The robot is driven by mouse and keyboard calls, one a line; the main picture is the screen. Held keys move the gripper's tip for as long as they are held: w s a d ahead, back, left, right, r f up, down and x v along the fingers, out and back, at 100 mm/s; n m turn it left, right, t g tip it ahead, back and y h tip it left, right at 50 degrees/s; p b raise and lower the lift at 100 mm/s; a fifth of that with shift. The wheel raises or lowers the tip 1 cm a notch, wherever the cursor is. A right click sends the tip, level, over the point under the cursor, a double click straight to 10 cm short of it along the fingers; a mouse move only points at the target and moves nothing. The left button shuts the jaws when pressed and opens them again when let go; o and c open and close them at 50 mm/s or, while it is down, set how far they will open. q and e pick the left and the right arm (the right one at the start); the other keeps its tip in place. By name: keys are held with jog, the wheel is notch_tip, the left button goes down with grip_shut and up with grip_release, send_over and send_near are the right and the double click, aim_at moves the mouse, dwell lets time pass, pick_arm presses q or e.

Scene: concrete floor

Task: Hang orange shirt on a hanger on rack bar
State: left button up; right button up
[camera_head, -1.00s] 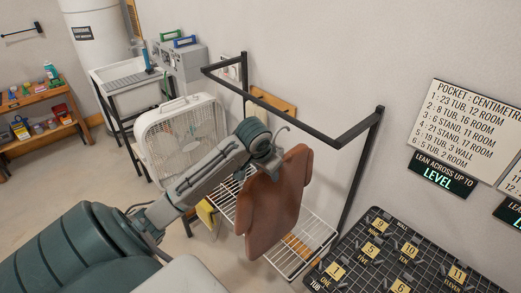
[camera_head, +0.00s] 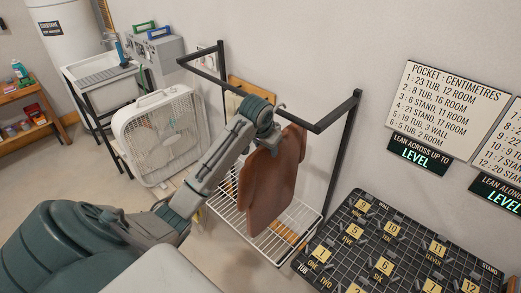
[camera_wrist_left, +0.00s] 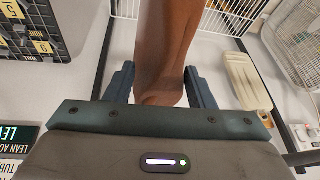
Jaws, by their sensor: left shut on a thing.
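The orange shirt (camera_head: 275,185), rust-brown in this light, hangs upright below my left gripper (camera_head: 266,138). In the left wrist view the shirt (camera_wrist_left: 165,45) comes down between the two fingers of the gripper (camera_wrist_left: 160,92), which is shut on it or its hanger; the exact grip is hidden. A small part of the hanger's hook (camera_head: 281,106) shows just above the gripper. The black rack bar (camera_head: 215,79) runs close by, partly hidden behind the gripper and hook. I cannot tell whether the hook touches the bar. My right gripper is not in view.
A white wire shelf (camera_head: 262,238) lies low in the rack, under the shirt. A white box fan (camera_head: 160,135) stands to the left. A black numbered grid board (camera_head: 400,245) is at the lower right. The wall is close behind.

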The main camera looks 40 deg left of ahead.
pick_arm(q)
jog(key=shift+w+d+r, duration=0.1)
jog(key=shift+w+d, duration=0.05)
jog(key=shift+w, duration=1.2)
jog(key=shift+f, duration=1.25)
